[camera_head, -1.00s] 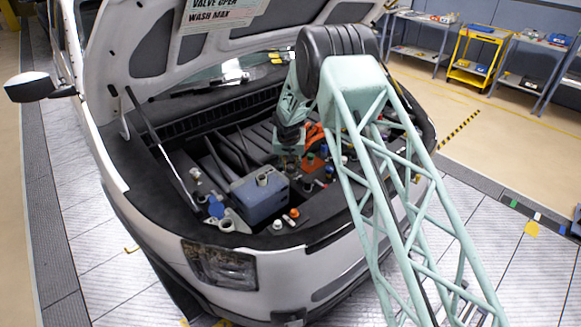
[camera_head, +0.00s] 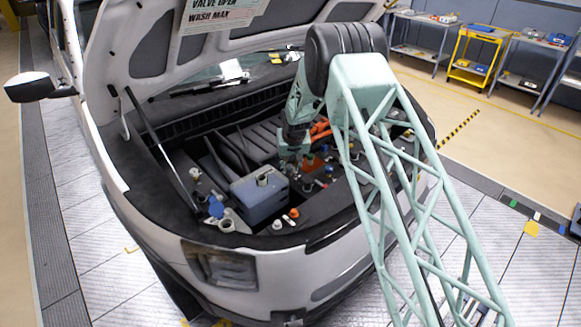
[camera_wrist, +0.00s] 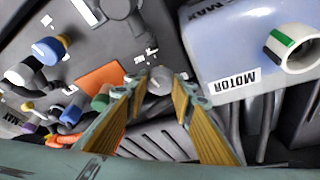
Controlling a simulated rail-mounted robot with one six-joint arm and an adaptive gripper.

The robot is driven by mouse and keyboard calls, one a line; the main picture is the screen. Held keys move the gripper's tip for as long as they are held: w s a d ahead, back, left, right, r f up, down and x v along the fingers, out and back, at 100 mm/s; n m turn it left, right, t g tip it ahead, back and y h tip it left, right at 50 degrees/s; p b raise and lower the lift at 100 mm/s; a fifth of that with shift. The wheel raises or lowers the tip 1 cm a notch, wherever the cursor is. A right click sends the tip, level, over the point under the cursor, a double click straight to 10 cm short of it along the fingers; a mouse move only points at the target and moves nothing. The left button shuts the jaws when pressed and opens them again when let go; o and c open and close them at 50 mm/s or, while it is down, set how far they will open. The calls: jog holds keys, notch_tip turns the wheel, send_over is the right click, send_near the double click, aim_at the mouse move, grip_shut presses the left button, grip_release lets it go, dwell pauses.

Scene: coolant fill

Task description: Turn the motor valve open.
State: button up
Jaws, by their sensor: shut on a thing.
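The motor tank, a pale blue box labelled MOTOR (camera_wrist: 232,84), fills the right of the wrist view. Its white open neck (camera_wrist: 292,48) carries a green mark. A blue-grey box (camera_head: 258,198) in the engine bay looks like the same tank. My gripper (camera_wrist: 160,92) has its two yellow-padded fingers on either side of a small round grey knob (camera_wrist: 160,78), beside the tank, and is shut on it. No label on this knob is readable. In the head view my gripper (camera_head: 292,163) points down into the bay behind the tank; its fingertips are hard to make out.
An orange block (camera_wrist: 104,77), a green-capped part (camera_wrist: 101,101) and a blue knob (camera_wrist: 48,50) lie left of my fingers. Dark hoses run close by. The raised hood (camera_head: 150,50) and its prop rod (camera_head: 158,145) stand over the bay's left side.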

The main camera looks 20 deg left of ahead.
jog(key=shift+w+d+f+n+g+y+b, duration=0.1)
jog(key=shift+n+g+y+b, duration=0.3)
jog(key=shift+n+b, duration=1.05)
jog(key=n+b, duration=0.2)
jog(key=b, duration=0.1)
jog(key=shift+y, duration=0.3)
jog(key=n+g+b, duration=0.1)
jog(key=b, duration=0.1)
jog(key=shift+w+n+b, duration=0.1)
jog(key=shift+n+b, duration=0.15)
jog(key=shift+b, duration=0.1)
jog(key=n+g+b, duration=0.1)
jog(key=n+b, duration=0.2)
jog(key=shift+y+b, duration=0.35)
jog(key=shift+y, duration=0.05)
jog(key=n+g+b, duration=0.1)
jog(key=n, duration=0.1)
jog(key=shift+w+n, duration=0.15)
jog(key=shift+n, duration=0.25)
jog(key=shift+n+g, duration=0.7)
jog(key=shift+n, duration=0.9)
jog(key=o, duration=0.8)
jog(key=shift+o, duration=0.4)
